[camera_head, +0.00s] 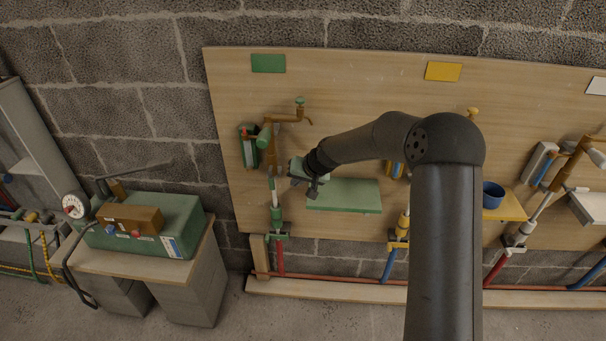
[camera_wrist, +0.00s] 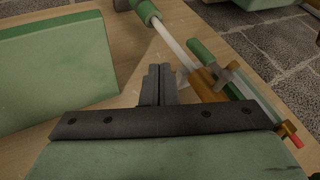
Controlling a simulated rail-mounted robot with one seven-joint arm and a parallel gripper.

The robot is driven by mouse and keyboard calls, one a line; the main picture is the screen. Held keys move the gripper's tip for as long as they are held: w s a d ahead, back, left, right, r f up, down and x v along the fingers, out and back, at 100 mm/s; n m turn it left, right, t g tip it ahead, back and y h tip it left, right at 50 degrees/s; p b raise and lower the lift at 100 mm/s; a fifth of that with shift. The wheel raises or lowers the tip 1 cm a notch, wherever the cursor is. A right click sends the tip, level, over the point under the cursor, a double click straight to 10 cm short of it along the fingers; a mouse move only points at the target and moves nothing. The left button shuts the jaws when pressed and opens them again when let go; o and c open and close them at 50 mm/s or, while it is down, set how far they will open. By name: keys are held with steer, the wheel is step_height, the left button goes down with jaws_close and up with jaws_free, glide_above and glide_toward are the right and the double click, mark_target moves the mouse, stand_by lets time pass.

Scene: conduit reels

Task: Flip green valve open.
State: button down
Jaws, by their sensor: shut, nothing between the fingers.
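The green-marked station is at the left of the wooden board (camera_head: 330,85) in the head view. It has a brass tap with a green knob (camera_head: 300,101), a green cylinder (camera_head: 265,136) and a pale pipe (camera_head: 272,186) running down to a green fitting (camera_head: 277,216). I cannot tell which part is the green valve. My gripper (camera_head: 290,180) is just right of the pipe; its fingers (camera_wrist: 159,72) are shut and empty, apparently apart from the fittings.
A green shelf (camera_head: 343,195) is close to the right of my gripper; it also shows in the wrist view (camera_wrist: 55,70). A narrow green holder (camera_head: 249,148) is on the board's left. A green case (camera_head: 180,222) stands on a bench at left. Yellow-marked fittings lie to the right.

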mark_target(274, 185)
steer(key=a, duration=0.1)
steer(key=w+a+f, duration=0.1)
steer(key=a, duration=0.2)
steer(key=shift+w+a+f, duration=0.15)
steer(key=shift+a+f, duration=0.15)
steer(key=shift+a, duration=0.1)
steer(key=shift+a+f, duration=0.15)
steer(key=shift+a, duration=0.35)
steer(key=shift+a, duration=0.1)
